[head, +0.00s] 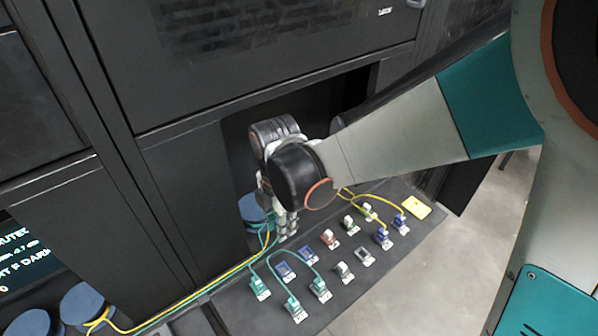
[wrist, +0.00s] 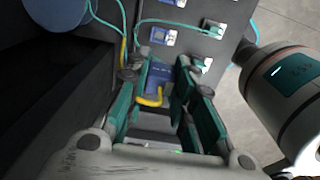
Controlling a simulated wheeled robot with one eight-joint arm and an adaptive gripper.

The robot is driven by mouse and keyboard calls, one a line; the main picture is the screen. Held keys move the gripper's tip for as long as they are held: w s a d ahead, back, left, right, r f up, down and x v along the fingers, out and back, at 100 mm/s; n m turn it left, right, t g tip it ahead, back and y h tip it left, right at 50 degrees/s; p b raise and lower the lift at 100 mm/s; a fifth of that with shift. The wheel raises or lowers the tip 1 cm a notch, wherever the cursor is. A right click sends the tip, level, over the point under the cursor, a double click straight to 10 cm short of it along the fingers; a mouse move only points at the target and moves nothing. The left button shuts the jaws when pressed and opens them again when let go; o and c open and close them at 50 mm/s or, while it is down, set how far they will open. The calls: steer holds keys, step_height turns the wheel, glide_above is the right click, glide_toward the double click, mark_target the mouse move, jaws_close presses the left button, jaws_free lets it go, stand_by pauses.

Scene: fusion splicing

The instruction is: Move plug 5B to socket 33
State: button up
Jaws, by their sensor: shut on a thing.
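My gripper (head: 285,232) is low over the left back part of the sloped dark panel (head: 240,312) in the head view, partly behind my own arm. In the wrist view, its teal fingers (wrist: 160,90) are closed around a blue plug (wrist: 158,73) with a yellow cable (wrist: 150,99). The lettering on the plug is too small to read, so I cannot tell whether it is 5B. Empty-looking blue sockets (head: 285,269) and (head: 308,254) sit just in front of the gripper. Socket numbers, including 33, are not legible.
Teal plugs (head: 294,307) with green cables fill the front left. Blue plugs (head: 382,237) with yellow cables stand at the right, near a yellow label (head: 417,206). Dark cabinet walls (head: 190,180) enclose the recess.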

steer(key=shift+w+d+f+b, duration=0.75)
steer(key=shift+d+f+b, duration=0.35)
steer(key=shift+f+b, duration=1.4)
steer(key=shift+w+d+f+b, duration=0.95)
steer(key=shift+f+b, duration=0.75)
steer(key=shift+f, duration=1.55)
steer(key=shift+w+d+f+b, duration=0.6)
steer(key=shift+d+f+b, duration=0.65)
steer(key=shift+f+b, duration=1.25)
steer(key=shift+f+b, duration=0.35)
steer(key=shift+f, duration=0.5)
steer(key=o, duration=1)
steer(key=shift+c, duration=0.2)
steer(key=shift+r, duration=0.15)
step_height(320, 180, up, 7)
steer(key=shift+r, duration=0.15)
steer(key=shift+c, duration=0.2)
